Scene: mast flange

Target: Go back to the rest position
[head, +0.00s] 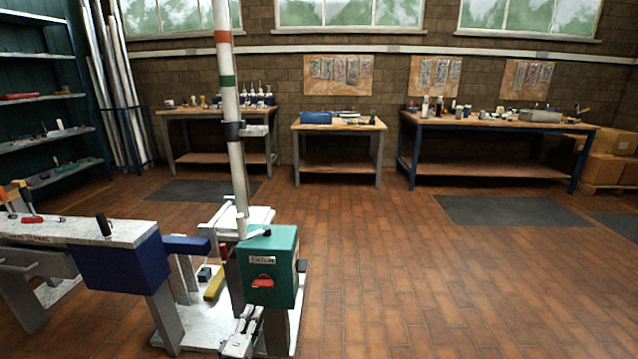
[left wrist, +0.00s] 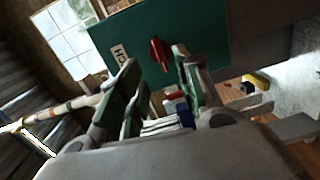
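My left gripper (head: 256,316) is low in the head view, just below the front of a green box (head: 280,285) with a red handle (head: 263,281) and a small label. In the left wrist view its two fingers (left wrist: 155,75) stand apart with a clear gap and nothing held. The red handle (left wrist: 160,54) on the green box (left wrist: 125,35) shows beyond the fingertips, apart from them as far as I can tell. A white mast (head: 232,110) with orange and green bands rises upright behind the box. My right gripper is in neither view.
A workbench (head: 75,232) with a dark blue end block (head: 120,262) and several tools stands at left. A white base plate (head: 185,320) lies around the mast foot, with a yellow part (head: 214,284) on it. Three tables line the back wall. The brick floor (head: 450,290) at right is clear.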

